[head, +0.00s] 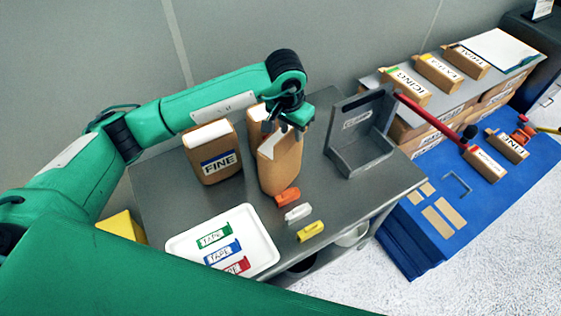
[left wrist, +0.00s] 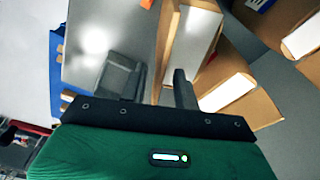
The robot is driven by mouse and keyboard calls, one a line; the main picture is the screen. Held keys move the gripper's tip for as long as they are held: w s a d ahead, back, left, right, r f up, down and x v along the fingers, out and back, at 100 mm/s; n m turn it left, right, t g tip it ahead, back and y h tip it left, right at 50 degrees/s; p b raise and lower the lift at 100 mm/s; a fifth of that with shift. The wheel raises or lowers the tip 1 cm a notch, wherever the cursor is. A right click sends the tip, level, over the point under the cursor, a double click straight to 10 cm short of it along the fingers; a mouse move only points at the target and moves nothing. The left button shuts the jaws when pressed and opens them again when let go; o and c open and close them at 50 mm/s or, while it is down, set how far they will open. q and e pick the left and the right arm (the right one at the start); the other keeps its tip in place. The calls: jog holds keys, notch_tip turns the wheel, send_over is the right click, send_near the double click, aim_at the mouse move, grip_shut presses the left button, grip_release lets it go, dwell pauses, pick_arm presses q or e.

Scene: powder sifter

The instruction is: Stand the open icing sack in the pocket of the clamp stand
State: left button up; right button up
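The open icing sack (head: 282,165) is a tall brown paper sack standing on the grey table, its pale inside showing at the top. My left gripper (head: 284,129) is right above its top edge, pointing down, with its fingers apart. In the left wrist view the fingers (left wrist: 163,84) are close to a brown sack wall (left wrist: 166,45); I cannot tell whether they touch it. The grey clamp stand (head: 345,160), with an upright back plate and a low pocket, stands to the right, apart from the sack; its pocket looks empty. My right gripper is not in view.
A FINE sack (head: 217,170) stands left of the open sack, and another brown sack (head: 255,112) stands behind. Coloured clips (head: 298,212) and a white tray (head: 182,245) of tapes lie in front. A blue-covered surface (head: 480,195) with boxes is at right.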

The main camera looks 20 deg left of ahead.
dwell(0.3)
pick_arm(q)
grip_shut()
dwell(1.2)
